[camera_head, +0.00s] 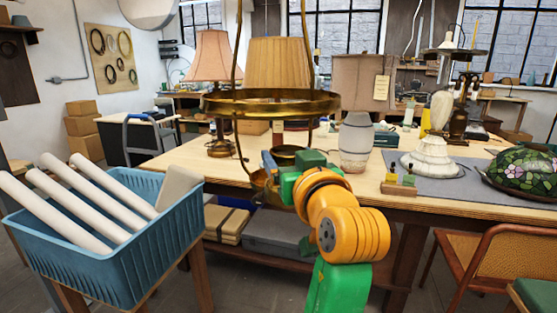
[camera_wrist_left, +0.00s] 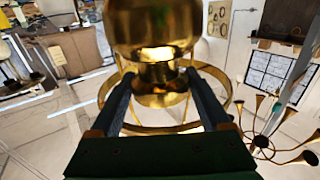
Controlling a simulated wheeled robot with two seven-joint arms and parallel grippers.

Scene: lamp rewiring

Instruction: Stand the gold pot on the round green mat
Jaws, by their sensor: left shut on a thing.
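A shiny gold rounded body with a narrower neck, which I take for the gold pot (camera_wrist_left: 155,28), is between the fingers of my left gripper (camera_wrist_left: 158,80) in the left wrist view. The gripper is shut on it. A gold ring (camera_wrist_left: 222,78) surrounds the neck area there. In the head view my left gripper (camera_head: 270,165) is at the table's front edge, at the lower part of a brass frame with a wide ring (camera_head: 325,103) and tall curved rods. I cannot make out a round green mat. My right gripper is not in view.
The wooden table (camera_head: 385,205) holds a pink-shaded lamp (camera_head: 213,60), a grey ribbed vase-like base (camera_head: 356,145), a white shade (camera_head: 433,160) on a grey mat and a stained-glass shade (camera_head: 525,175). A blue crate (camera_head: 100,262) with white tubes stands left; a chair (camera_head: 485,262) stands right.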

